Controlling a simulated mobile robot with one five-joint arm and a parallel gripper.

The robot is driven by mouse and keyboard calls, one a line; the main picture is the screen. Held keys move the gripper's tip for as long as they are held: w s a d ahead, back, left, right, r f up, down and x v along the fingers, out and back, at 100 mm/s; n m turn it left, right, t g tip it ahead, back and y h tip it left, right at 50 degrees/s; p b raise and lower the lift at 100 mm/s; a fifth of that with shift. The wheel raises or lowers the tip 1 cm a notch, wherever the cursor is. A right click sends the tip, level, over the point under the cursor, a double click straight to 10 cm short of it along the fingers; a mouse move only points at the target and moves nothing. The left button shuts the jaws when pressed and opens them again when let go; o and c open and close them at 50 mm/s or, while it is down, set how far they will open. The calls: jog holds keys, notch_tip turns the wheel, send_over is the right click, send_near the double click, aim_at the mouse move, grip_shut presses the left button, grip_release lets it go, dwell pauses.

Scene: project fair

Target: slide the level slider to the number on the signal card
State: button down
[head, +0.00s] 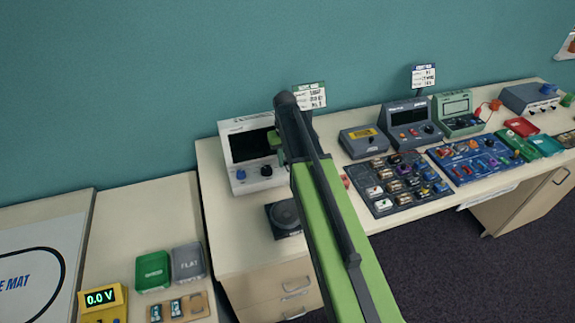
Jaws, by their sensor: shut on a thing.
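A small card with a green header (314,97) stands at the back of the bench, partly behind my arm. A second card with a blue header (424,76) stands farther right. The print on both is too small to read, so I cannot tell which is the signal card. I cannot make out the level slider; my raised green and black arm covers the bench between the white instrument and the grey box. A small red bit (346,181) shows at the arm's right edge. My gripper is hidden behind the arm.
A white instrument with a dark screen (251,148) and a black round device (285,216) are left of my arm. A grey box (363,142), component boards (395,184) and several instruments fill the right. A yellow meter (102,300) reads 0.0 V on the lower left table.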

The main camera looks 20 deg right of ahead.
aim_at(285, 162)
jog(key=c, duration=1.3)
grip_release()
notch_tip(285, 162, up, 17)
jog(key=p, duration=1.7)
jog(key=shift+r, duration=0.2)
